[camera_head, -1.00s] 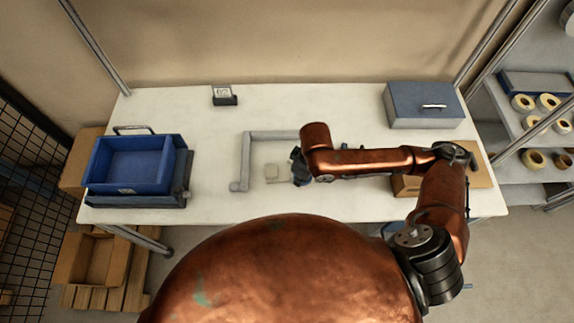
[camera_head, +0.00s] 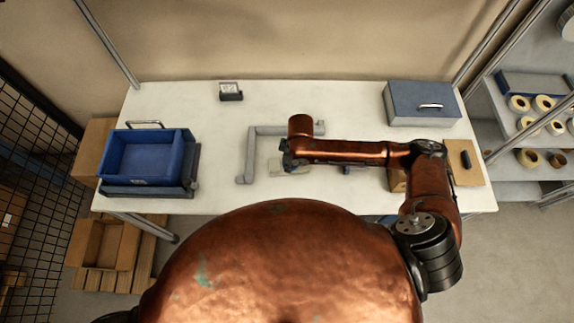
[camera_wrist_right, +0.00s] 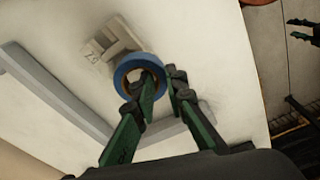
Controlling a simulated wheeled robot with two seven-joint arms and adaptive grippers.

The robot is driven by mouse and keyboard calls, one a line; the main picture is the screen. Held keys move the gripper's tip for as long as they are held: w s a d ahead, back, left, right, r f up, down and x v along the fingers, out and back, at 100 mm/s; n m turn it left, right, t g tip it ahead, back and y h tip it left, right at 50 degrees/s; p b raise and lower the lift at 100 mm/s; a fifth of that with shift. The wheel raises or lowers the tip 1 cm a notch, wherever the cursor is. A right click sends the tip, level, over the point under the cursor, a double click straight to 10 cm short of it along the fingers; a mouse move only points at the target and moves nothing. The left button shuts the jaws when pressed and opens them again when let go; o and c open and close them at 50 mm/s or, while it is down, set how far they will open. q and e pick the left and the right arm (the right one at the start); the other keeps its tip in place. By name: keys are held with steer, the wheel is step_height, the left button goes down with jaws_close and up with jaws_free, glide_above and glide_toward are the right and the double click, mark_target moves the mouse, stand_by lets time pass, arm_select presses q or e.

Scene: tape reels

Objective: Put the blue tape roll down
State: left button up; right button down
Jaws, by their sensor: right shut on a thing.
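The blue tape roll (camera_wrist_right: 125,76) shows in the right wrist view. My right gripper (camera_wrist_right: 162,78) is shut on its ring wall, one finger in the hole and the other outside. The roll overlaps the near edge of a pale block with a number label (camera_wrist_right: 108,46); I cannot tell if they touch. In the head view my right gripper (camera_head: 289,161) is beside the pale block (camera_head: 276,170), and the roll is hidden there. My left gripper (camera_wrist_right: 299,29) shows at the right wrist view's upper right, its fingers apart and empty, away from the table.
A grey angled rail (camera_head: 250,155) lies around the block on the white table (camera_head: 215,135). A blue bin (camera_head: 145,160) stands left, a blue-grey box (camera_head: 420,104) back right, a small label stand (camera_head: 230,91) at the back. The table between bin and rail is clear.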

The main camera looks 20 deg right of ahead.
steer(key=w+f, duration=0.2)
steer(key=f, duration=0.1)
steer(key=shift+w+f, duration=0.15)
steer(key=shift+w, duration=0.25)
steer(key=shift+w+f+p, duration=0.1)
steer(key=shift+f+p, duration=0.35)
steer(key=shift+f, duration=1.15)
steer(key=shift+f, duration=0.3)
steer(key=c, duration=2)
jaws_free()
steer(key=shift+o, duration=0.2)
step_height(320, 180, up, 13)
steer(key=d+b, duration=0.1)
steer(key=shift+s+f, duration=0.2)
steer(key=shift+s, duration=0.15)
steer(key=shift+f, duration=0.1)
